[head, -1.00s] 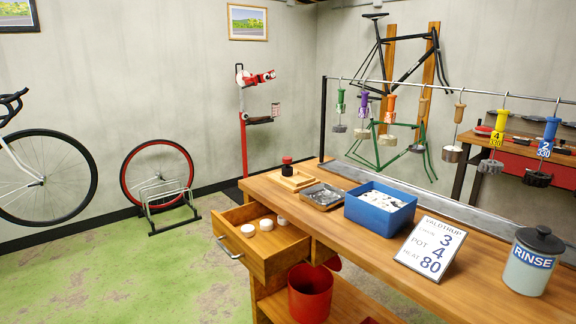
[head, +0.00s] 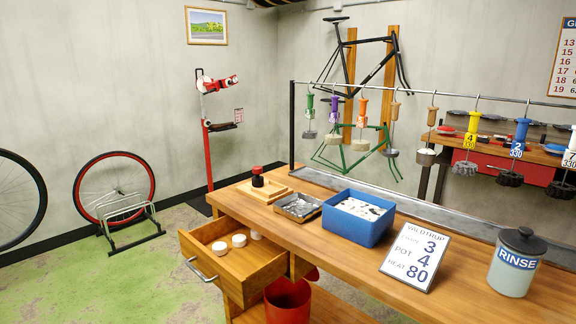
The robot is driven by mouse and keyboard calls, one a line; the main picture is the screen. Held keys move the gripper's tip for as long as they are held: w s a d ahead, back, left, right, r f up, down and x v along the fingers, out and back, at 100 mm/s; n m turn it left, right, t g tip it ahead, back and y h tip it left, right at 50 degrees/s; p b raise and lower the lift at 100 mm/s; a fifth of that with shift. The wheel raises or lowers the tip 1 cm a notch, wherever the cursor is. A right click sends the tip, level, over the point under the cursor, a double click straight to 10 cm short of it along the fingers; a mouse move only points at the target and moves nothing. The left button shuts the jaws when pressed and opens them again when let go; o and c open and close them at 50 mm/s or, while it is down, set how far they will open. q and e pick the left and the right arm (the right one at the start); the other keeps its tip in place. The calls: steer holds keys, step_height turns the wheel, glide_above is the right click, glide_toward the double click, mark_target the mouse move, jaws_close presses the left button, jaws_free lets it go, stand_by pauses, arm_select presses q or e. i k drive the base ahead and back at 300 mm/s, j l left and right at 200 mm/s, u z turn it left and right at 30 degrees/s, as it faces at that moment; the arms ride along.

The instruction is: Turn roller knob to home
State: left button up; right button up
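No part clearly recognisable as the roller knob's home mark shows. A small dark knob-like piece with a red band (head: 257,178) stands on a wooden block (head: 263,191) at the far left end of the workbench; I cannot tell whether it is the roller knob. Neither of my grippers is in the head view.
The workbench (head: 462,265) holds a metal tray (head: 285,211), a blue bin (head: 357,233), a sign card (head: 392,269) and a rinse jar (head: 514,279). An open drawer (head: 243,268) juts out left, above a red bucket (head: 287,300). Coloured-handled tools hang from a rail (head: 420,92).

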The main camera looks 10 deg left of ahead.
mark_target(257, 181)
steer(key=i+j+z, duration=0.15)
steer(key=j, duration=0.3)
steer(key=i+j+z, duration=0.1)
steer(key=j, duration=0.35)
steer(key=i+j+z, duration=0.15)
steer(key=j, duration=0.3)
steer(key=i+j+z, duration=0.15)
steer(key=j, duration=0.3)
steer(key=i+j, duration=0.1)
steer(key=j, duration=0.5)
steer(key=i+j, duration=0.1)
steer(key=j, duration=0.55)
steer(key=j+z, duration=0.1)
steer(key=j, duration=0.5)
steer(key=i, duration=0.05)
